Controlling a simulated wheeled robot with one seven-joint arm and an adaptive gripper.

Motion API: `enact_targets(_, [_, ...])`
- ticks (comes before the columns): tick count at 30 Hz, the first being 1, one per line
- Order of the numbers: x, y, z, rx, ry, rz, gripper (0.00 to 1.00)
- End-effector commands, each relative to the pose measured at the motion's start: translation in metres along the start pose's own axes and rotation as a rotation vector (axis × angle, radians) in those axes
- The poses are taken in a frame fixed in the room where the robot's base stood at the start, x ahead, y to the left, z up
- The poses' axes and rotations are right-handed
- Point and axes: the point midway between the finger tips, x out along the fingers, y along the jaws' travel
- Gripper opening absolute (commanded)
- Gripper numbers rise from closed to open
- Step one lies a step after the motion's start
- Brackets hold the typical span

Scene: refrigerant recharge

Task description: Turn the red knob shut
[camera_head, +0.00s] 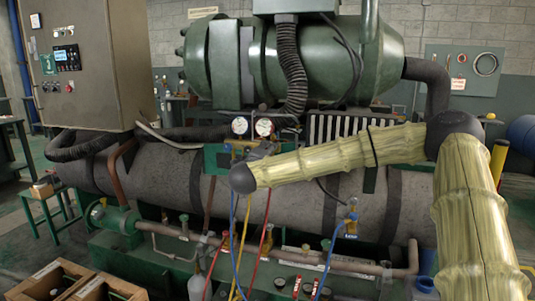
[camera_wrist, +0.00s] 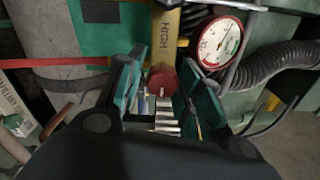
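The red knob (camera_wrist: 162,81) shows in the wrist view, below a yellow part marked HIGH (camera_wrist: 166,38). My gripper (camera_wrist: 159,68) has its two teal fingers spread, one on each side of the knob. A narrow gap shows on the left of the knob; the right finger overlaps its edge in the picture, and I cannot tell whether it touches. A red-rimmed gauge (camera_wrist: 219,42) sits to the right of the knob. In the head view, my gripper (camera_head: 262,149) is small and dark beside the gauges (camera_head: 264,127); the knob cannot be made out there.
Blue, yellow and red hoses (camera_head: 235,232) hang below the gauges. A grey corrugated hose (camera_wrist: 270,66) runs right of the gauge. A large grey cylinder (camera_head: 300,210) lies behind my arm, with a green tank (camera_head: 310,60) above. Wooden crates (camera_head: 50,282) stand at front left.

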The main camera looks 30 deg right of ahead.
Motion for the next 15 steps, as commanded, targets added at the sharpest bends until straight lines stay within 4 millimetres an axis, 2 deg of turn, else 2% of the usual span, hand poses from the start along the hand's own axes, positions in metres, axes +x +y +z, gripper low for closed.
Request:
enact_targets(11, [-0.001,-0.002,0.001,0.001,-0.001,-0.002,0.49])
enact_targets(15, [-0.011,-0.002,0.001,0.001,-0.003,-0.002,0.49])
